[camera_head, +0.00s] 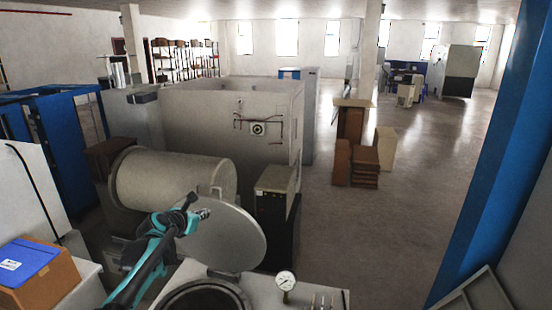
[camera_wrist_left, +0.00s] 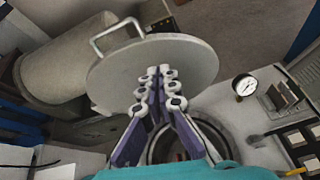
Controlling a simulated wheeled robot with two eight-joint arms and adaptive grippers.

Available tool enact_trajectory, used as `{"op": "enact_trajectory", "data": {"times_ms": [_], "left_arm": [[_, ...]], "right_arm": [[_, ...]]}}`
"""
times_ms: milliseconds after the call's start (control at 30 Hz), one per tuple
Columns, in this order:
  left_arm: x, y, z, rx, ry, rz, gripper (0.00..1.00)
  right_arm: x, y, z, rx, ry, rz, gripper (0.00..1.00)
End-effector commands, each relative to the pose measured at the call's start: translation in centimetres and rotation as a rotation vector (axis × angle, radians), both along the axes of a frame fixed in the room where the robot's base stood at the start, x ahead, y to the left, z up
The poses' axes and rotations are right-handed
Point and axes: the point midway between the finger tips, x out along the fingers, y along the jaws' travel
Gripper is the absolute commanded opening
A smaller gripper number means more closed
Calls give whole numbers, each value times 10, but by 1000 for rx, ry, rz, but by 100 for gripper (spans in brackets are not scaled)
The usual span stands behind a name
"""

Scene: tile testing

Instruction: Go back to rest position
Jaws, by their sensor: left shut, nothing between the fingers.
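My left gripper (camera_head: 204,213) is in the head view, raised in front of a round grey lid (camera_head: 225,243). Its fingers are shut and empty. In the left wrist view the gripper (camera_wrist_left: 164,75) overlaps the lid (camera_wrist_left: 120,72), which has a metal handle (camera_wrist_left: 115,32). The lid stands tilted open behind a round chamber opening (camera_head: 205,298). I cannot tell from these views whether the fingers touch the lid. My right gripper is not in view.
A pressure gauge (camera_head: 286,281) stands right of the opening. A large horizontal cylinder (camera_head: 175,182) lies behind the lid. An orange box with a blue lid (camera_head: 28,262) sits at left. A blue pillar (camera_head: 497,150) rises at right. The floor (camera_head: 400,215) between is clear.

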Motion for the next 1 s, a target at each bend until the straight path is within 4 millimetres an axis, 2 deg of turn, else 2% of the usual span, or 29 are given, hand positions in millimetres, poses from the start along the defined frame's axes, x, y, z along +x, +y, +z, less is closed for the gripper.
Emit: {"op": "enact_trajectory", "data": {"times_ms": [33, 167, 300, 433, 600, 700, 800, 900, 1000], "left_arm": [[-17, -16, -8, 97, 6, -61, 0], [-77, -61, -28, 483, 20, -304, 0], [-154, -101, -62, 929, 21, -616, 0], [-228, -125, -104, 1325, 5, -931, 0], [-317, -138, -169, 1785, -41, -1354, 0], [-355, -137, -201, 1984, -72, -1565, 0], [-380, -135, -224, 2116, -99, -1720, 0], [-392, -133, -235, 2186, -115, -1807, 0], [-396, -132, -238, 2210, -122, -1840, 0]], "right_arm": [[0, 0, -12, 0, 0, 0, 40], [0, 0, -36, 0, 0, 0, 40], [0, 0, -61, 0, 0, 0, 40], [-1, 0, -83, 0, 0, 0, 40], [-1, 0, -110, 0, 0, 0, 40], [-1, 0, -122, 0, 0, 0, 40], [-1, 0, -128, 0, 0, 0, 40], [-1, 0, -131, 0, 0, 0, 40], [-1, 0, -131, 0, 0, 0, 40]]}}
